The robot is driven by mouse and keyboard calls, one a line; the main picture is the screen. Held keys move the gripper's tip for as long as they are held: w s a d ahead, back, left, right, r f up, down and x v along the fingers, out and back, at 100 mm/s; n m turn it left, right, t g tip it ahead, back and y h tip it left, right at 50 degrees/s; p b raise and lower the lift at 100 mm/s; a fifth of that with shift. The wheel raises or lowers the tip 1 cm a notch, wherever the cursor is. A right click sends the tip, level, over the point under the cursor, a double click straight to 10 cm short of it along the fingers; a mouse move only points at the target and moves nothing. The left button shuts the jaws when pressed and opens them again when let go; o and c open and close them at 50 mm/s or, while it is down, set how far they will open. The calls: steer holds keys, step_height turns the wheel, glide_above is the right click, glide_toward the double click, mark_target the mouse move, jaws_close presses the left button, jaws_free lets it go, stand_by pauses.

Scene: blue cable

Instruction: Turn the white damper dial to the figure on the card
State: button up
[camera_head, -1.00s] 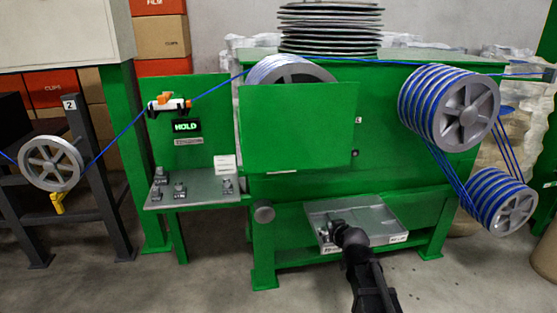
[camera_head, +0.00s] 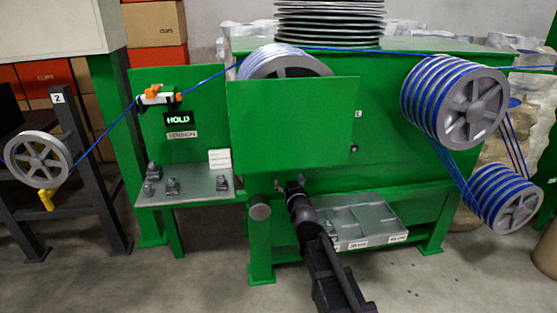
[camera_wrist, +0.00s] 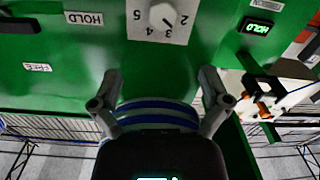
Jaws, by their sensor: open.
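The white dial (camera_wrist: 162,16) sits on a white plate with figures 2 to 5 around it, upside down at the top of the wrist view. Its exact setting is too small to tell. I do not make out the dial in the head view. A small white card (camera_head: 219,159) stands at the back of the green machine's side shelf; its writing is unreadable. My gripper (camera_wrist: 160,78) is open and empty, its fingers spread below the dial plate and apart from it. In the head view, my gripper (camera_head: 289,186) is just under the green guard panel (camera_head: 293,123).
A lit HOLD sign (camera_head: 178,118) is on the left panel. Blue cable runs over the grooved pulleys (camera_head: 455,103) at right and the spoked wheel (camera_head: 38,158) at left. A HOLD label (camera_wrist: 84,18) is beside the dial plate.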

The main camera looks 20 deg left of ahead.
steer(key=shift+a, duration=0.1)
steer(key=x, duration=1.3)
steer(key=shift+w+a, duration=0.2)
steer(key=shift+w, duration=0.15)
steer(key=c, duration=1.1)
